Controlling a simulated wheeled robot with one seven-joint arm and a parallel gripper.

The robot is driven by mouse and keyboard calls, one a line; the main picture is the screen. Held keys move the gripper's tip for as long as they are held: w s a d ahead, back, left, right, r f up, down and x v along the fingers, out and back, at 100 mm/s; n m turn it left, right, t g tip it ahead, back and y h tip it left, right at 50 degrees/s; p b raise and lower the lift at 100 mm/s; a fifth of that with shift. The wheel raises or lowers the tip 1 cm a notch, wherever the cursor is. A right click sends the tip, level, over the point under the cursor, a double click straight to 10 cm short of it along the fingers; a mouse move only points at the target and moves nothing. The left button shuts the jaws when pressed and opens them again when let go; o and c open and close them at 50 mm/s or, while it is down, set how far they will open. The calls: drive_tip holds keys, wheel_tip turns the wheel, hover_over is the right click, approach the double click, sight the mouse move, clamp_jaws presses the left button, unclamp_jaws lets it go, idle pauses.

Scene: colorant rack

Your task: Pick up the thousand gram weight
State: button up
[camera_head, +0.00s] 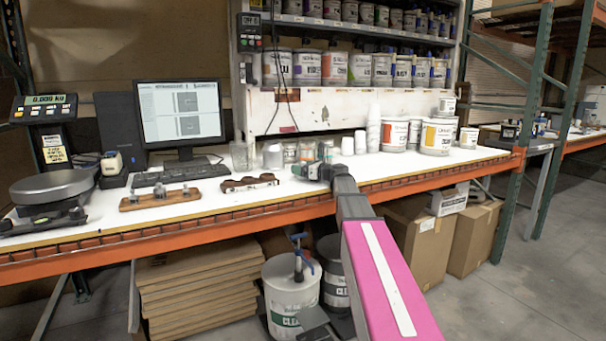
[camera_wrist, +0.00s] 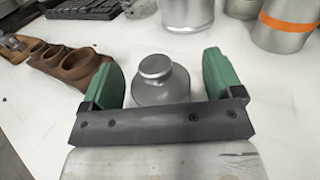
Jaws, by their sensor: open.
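A grey metal weight (camera_wrist: 158,82) with a round knob on top stands upright on the white table in the wrist view. Its marking cannot be read, so I cannot tell if it is the thousand gram one. My gripper (camera_wrist: 163,68) is open, with one green finger on each side of the weight and gaps visible between. In the head view my gripper (camera_head: 314,171) is low over the table, right of a brown holder (camera_head: 250,183). I cannot make out the weight there.
The brown holder with empty round holes (camera_wrist: 78,66) is left of my gripper. A wooden block with small weights (camera_head: 160,198), a scale (camera_head: 55,190) and a keyboard (camera_head: 180,172) lie farther left. Metal cans (camera_wrist: 188,12) stand behind. The table's front edge (camera_head: 240,212) is near.

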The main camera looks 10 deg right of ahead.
clamp_jaws()
